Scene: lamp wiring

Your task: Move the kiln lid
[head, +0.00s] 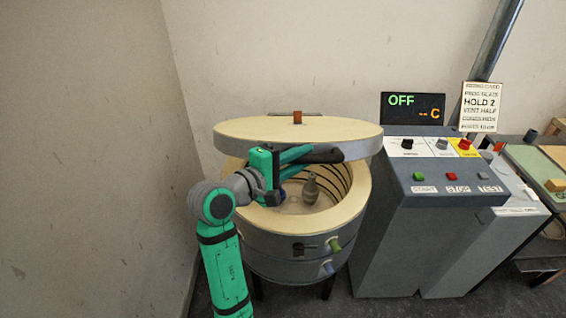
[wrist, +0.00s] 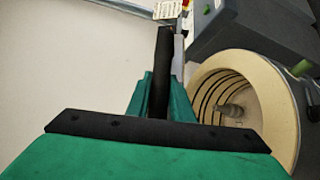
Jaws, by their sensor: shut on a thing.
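The kiln lid (head: 250,130) is a round cream-topped disc with a grey rim, held above the back part of the kiln (head: 350,208). A gap shows between lid and kiln, and the kiln's mouth is open at the front. My gripper (head: 312,155) is at the lid's front edge, shut on the lid's black handle (head: 328,156). In the wrist view the black handle (wrist: 162,65) stands between my green fingers (wrist: 162,100), with the lid seen edge-on behind it. A small grey vase (head: 311,190) stands inside the kiln; it also shows in the wrist view (wrist: 230,110).
A grey control console (head: 440,170) stands close to the right of the kiln, with a display (head: 412,107) reading OFF and a notice (head: 480,105) behind. A workbench (head: 535,175) is farther right. Bare wall is at the left and back.

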